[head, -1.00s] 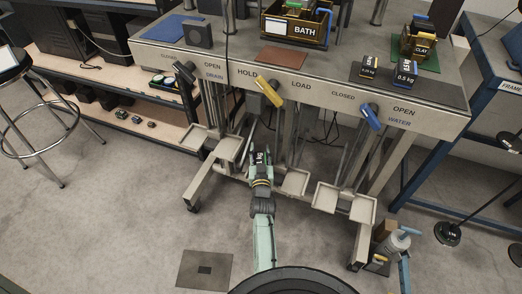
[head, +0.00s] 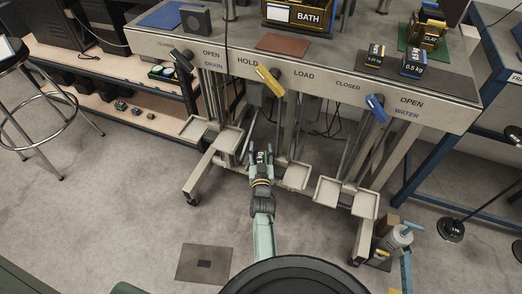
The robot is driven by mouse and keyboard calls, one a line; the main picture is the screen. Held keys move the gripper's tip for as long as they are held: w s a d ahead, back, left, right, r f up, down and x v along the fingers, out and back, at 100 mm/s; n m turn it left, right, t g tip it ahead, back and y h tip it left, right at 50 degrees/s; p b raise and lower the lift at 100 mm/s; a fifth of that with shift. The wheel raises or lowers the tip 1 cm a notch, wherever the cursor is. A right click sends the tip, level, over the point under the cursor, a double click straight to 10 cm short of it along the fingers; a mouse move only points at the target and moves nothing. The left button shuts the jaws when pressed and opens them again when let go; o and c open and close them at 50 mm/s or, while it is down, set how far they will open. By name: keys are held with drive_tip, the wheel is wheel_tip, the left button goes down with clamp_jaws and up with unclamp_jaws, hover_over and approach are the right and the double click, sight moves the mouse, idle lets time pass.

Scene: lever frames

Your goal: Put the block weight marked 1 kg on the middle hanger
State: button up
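The 1 kg block weight (head: 262,157) is dark with a white mark. My gripper (head: 261,150) has a finger on each side of it and appears shut on it. It is in front of the middle hanger, whose right tray (head: 293,176) shows just right of the gripper. The middle hanger's left part is hidden behind the gripper and block. I cannot tell whether the block touches a tray. The left hanger's trays (head: 228,139) and the right hanger's trays (head: 362,204) show no weights.
A yellow lever (head: 270,80) on the bench front hangs between HOLD and LOAD, above the block. A blue lever (head: 376,107) and a dark lever (head: 181,60) flank it. Smaller weights (head: 413,64) stand on the bench.

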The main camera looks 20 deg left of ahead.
drive_tip(key=shift+r, duration=0.1)
drive_tip(key=shift+s+d+p, duration=0.1)
drive_tip(key=shift+s+p, duration=0.15)
drive_tip(key=shift+p, duration=0.15)
drive_tip(key=p+v, duration=0.4)
drive_tip(key=v, duration=0.7)
drive_tip(key=shift+s, duration=0.25)
idle(0.5)
